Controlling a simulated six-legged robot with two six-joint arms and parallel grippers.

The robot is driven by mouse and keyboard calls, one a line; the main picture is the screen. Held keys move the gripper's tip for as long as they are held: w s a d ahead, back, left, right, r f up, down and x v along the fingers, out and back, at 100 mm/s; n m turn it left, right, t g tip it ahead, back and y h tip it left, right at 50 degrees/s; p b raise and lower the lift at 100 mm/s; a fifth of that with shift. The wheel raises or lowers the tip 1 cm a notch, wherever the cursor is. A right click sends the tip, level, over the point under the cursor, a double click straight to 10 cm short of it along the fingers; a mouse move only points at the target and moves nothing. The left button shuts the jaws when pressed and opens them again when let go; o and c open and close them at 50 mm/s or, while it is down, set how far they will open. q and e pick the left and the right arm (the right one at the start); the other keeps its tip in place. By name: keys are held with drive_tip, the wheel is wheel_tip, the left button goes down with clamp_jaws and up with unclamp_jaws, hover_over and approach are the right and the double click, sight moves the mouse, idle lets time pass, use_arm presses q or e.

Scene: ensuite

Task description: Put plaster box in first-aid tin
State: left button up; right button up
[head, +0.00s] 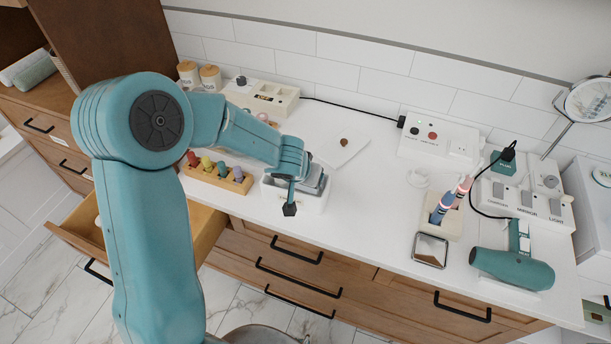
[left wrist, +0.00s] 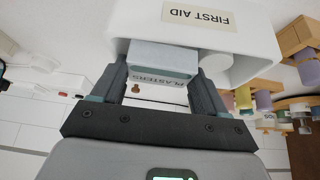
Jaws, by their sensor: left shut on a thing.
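The white first-aid tin (head: 300,201) stands open on the counter, partly covered by my left arm and gripper. In the left wrist view its "FIRST AID" label (left wrist: 203,16) appears upside down. My left gripper (head: 301,180) is over the tin, and its fingers show in the wrist view (left wrist: 160,82). It is shut on the grey-white plaster box (left wrist: 163,58), which reads "PLASTERS". The box is at the tin's opening; I cannot tell whether it touches the bottom. A white round item (left wrist: 217,64) shows beside the box in the tin. My right gripper is not in view.
A wooden rack with coloured pegs (head: 218,174) stands close left of the tin. A drawer (head: 207,233) is open at the left. Counter between is clear.

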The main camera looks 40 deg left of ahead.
use_arm(q)
drive_tip(key=shift+f, duration=0.2)
drive_tip(key=o, duration=0.7)
drive_tip(key=shift+o, duration=0.2)
